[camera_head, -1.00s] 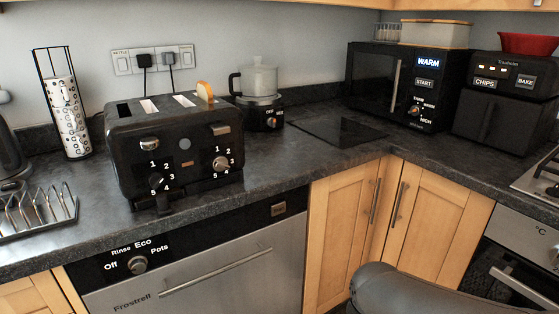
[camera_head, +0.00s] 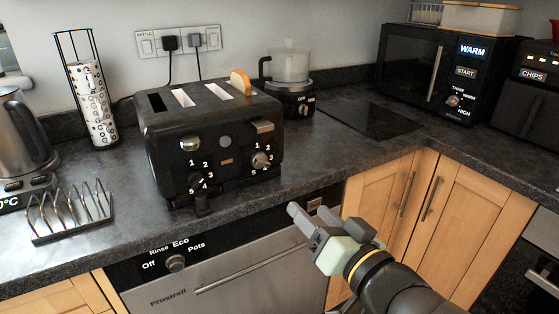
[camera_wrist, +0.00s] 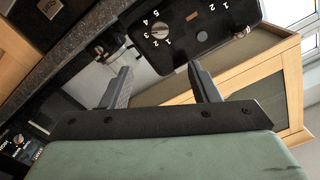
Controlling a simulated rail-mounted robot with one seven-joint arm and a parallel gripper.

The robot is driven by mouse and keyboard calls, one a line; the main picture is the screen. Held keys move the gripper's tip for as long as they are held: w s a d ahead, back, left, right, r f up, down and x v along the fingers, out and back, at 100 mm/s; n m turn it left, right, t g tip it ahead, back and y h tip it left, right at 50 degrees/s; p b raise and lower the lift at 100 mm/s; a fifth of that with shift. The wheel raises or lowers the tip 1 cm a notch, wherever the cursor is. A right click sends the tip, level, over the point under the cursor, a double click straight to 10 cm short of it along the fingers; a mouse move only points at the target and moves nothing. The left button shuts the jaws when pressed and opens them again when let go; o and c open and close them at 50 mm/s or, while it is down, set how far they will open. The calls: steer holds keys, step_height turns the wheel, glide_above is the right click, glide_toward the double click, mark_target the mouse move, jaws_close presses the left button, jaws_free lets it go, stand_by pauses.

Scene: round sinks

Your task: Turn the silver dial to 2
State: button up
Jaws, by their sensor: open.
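The black toaster (camera_head: 218,125) stands on the counter with two numbered dials on its front. The silver dial (camera_head: 261,160) is the right one in the head view, with numbers around it; its exact setting is too small to tell. In the wrist view the toaster is upside down, and the silver dial (camera_wrist: 160,30) is at the top middle. The black dial (camera_head: 196,181) is to its left in the head view. My gripper (camera_head: 312,213) is open and empty, in front of the counter edge, below and right of the silver dial. Its two fingers (camera_wrist: 160,68) are spread in the wrist view, apart from the toaster.
A toast rack (camera_head: 70,214) and a kettle (camera_head: 22,135) stand left of the toaster. A blender (camera_head: 289,80) is behind it, and a microwave (camera_head: 425,70) is at back right. Bread (camera_head: 240,82) sticks out of the toaster. A dishwasher (camera_head: 235,270) is below the counter.

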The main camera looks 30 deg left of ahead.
mark_target(264, 165)
steer(key=p+x, duration=0.9)
steer(key=x, duration=0.8)
steer(key=shift+a+p, duration=0.15)
steer(key=shift+p, duration=0.25)
steer(key=c, duration=1)
